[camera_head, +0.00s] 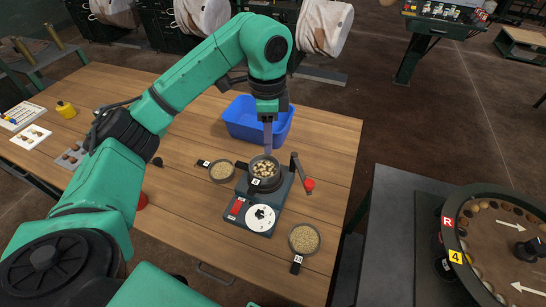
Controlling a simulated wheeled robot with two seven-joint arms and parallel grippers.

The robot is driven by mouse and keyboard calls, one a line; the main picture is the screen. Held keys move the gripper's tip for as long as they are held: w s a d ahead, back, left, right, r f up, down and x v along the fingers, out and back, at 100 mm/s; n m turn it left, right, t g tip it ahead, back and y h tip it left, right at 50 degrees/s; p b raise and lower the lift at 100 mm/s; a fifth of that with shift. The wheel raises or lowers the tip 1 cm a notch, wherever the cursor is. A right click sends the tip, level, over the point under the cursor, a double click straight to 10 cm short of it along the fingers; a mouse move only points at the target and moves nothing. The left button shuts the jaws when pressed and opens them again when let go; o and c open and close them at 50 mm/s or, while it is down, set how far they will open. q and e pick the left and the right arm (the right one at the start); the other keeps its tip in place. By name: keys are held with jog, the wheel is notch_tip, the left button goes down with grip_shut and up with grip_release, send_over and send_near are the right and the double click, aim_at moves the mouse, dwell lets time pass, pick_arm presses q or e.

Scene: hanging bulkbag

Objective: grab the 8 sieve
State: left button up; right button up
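Three round sieves with black number tags show on the wooden table. One sieve (264,168), filled with pale and brown pieces, sits on a dark device (262,205). A smaller sieve (221,171) lies to its left, and another sieve (304,239) with fine pale grains lies at the front right. The tag digits are too small to read surely, so I cannot tell which is the 8 sieve. My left gripper (267,148) points down just above the back rim of the sieve on the device. Its fingers are seen edge-on; contact and opening are unclear. My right gripper is out of view.
A blue bin (257,119) stands behind the device. A dark lever with a red knob (309,184) is at its right. A round sorting wheel (500,240) stands on the grey table at right.

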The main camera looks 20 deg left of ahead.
pick_arm(q)
jog(key=f, duration=0.1)
jog(key=p, duration=0.2)
send_near(267, 175)
jog(key=f, duration=0.2)
jog(key=s+f, duration=0.1)
jog(key=f, duration=0.1)
jog(key=s+d+f, duration=0.1)
jog(key=f, duration=0.1)
jog(key=shift+s+f, duration=0.1)
jog(key=shift+s, duration=0.05)
jog(key=shift+f, duration=0.3)
jog(key=shift+c, duration=0.2)
jog(key=shift+d, duration=0.1)
grip_shut()
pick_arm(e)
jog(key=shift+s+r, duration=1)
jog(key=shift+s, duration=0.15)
